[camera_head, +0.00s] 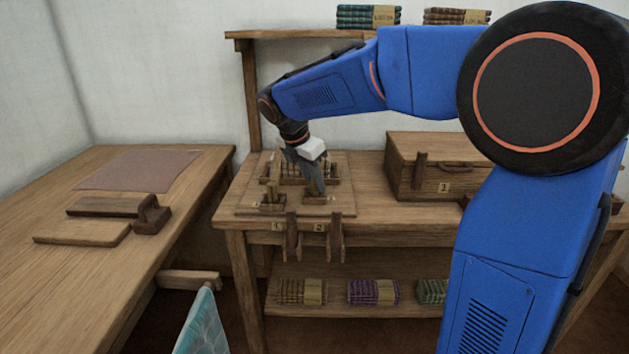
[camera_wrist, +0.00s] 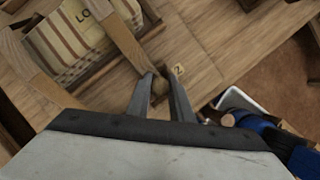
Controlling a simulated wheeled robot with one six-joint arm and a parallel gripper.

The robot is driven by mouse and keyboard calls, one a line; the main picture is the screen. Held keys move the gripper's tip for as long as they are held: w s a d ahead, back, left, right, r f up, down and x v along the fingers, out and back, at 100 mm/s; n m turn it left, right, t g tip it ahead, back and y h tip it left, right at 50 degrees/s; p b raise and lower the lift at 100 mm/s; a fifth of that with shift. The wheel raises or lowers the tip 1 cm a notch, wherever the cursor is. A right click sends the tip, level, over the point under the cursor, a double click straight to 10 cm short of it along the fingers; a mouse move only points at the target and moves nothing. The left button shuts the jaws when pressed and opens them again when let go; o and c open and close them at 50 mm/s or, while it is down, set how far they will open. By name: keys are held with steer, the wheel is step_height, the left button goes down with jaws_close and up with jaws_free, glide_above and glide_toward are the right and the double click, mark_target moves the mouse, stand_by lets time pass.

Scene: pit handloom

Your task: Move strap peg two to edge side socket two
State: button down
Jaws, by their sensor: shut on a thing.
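My gripper (camera_head: 317,190) points down over the wooden board (camera_head: 342,207) on the loom table. In the wrist view its two fingers (camera_wrist: 161,75) are closed around a small tan wooden peg (camera_wrist: 160,86), beside a label reading 2 (camera_wrist: 178,69). The fingers hide most of the peg, and I cannot tell whether its lower end is in the small block (camera_head: 316,200) beneath. Another peg (camera_head: 271,189) stands upright in a block to the left. Two dark straps hang at the table's front edge, by label 1 (camera_head: 277,226) and label 2 (camera_head: 319,227).
A striped cloth bundle (camera_wrist: 72,42) lies close behind the gripper. A wooden chest (camera_head: 437,175) marked 1 stands to the right. Folded cloths (camera_head: 373,292) lie on the lower shelf. The left table holds a flat board (camera_head: 82,233) and a brown sheet (camera_head: 145,169).

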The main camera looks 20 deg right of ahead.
steer(key=shift+f, duration=0.1)
steer(key=c, duration=1.6)
jaws_free()
steer(key=v, duration=1.2)
steer(key=s+d+f+m+y, duration=0.1)
steer(key=s+d+f+m, duration=0.3)
steer(key=s, duration=0.4)
steer(key=s+d+f+m+y, duration=0.1)
steer(key=s+d+m, duration=0.3)
steer(key=s+m, duration=0.3)
steer(key=s+d+f+m+t, duration=0.1)
steer(key=s+f+m, duration=0.3)
steer(key=s, duration=0.1)
steer(key=s+d+f+m+t+y, duration=0.1)
steer(key=s+f+m, duration=0.3)
steer(key=s, duration=0.2)
steer(key=s+d+f+m+y, duration=0.1)
steer(key=s+f+m, duration=0.3)
steer(key=s+f, duration=0.1)
steer(key=shift+s+t, duration=0.25)
steer(key=shift+t, duration=0.15)
